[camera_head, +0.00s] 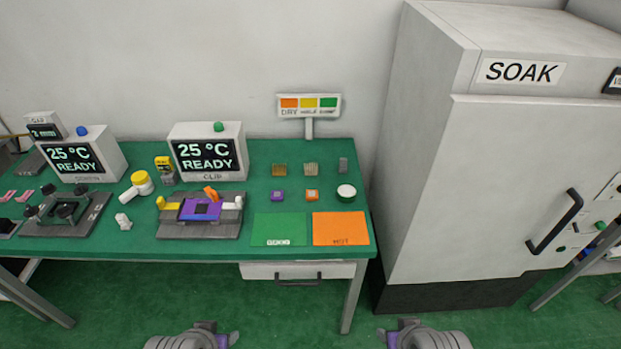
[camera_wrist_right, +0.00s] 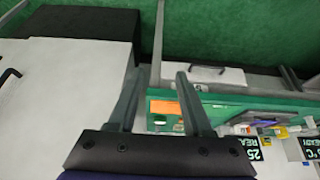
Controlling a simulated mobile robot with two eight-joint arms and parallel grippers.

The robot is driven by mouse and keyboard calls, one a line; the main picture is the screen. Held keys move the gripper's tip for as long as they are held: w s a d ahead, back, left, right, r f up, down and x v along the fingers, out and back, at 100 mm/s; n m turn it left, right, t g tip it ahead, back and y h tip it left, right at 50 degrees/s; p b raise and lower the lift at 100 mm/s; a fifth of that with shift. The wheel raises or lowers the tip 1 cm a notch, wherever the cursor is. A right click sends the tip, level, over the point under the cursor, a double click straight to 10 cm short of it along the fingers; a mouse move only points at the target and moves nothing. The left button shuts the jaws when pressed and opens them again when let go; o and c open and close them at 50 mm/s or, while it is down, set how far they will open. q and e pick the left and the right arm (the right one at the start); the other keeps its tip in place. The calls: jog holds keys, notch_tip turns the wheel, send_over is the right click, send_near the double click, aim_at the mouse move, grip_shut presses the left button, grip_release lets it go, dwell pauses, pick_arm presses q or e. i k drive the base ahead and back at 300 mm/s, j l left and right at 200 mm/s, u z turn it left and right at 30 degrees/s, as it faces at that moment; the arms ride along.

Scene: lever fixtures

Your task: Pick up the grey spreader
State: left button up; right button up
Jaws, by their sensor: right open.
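A small grey block (camera_head: 343,165), which looks like the grey spreader, stands on the green table at the back right, right of a pale finned block (camera_head: 311,169) and a brown-gold block (camera_head: 279,169). My left gripper (camera_head: 222,338) shows only in part at the bottom edge of the head view, in front of the table. My right gripper (camera_head: 393,338) is also cut off there, well apart from the grey block. In the right wrist view its two fingers (camera_wrist_right: 160,76) are spread with nothing between them. I cannot make out the grey block in that view.
A green mat (camera_head: 279,230) and an orange mat (camera_head: 340,229) lie at the table's front right. A purple piece (camera_head: 278,196), an orange piece (camera_head: 312,196) and a round white-rimmed pot (camera_head: 346,192) stand before the blocks. The SOAK cabinet (camera_head: 480,190) rises to the right.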

aim_at(343, 165)
jog(key=i+l+u, duration=0.15)
jog(key=i+u, duration=0.35)
jog(key=i+l+u, duration=0.3)
jog(key=i+u, duration=0.15)
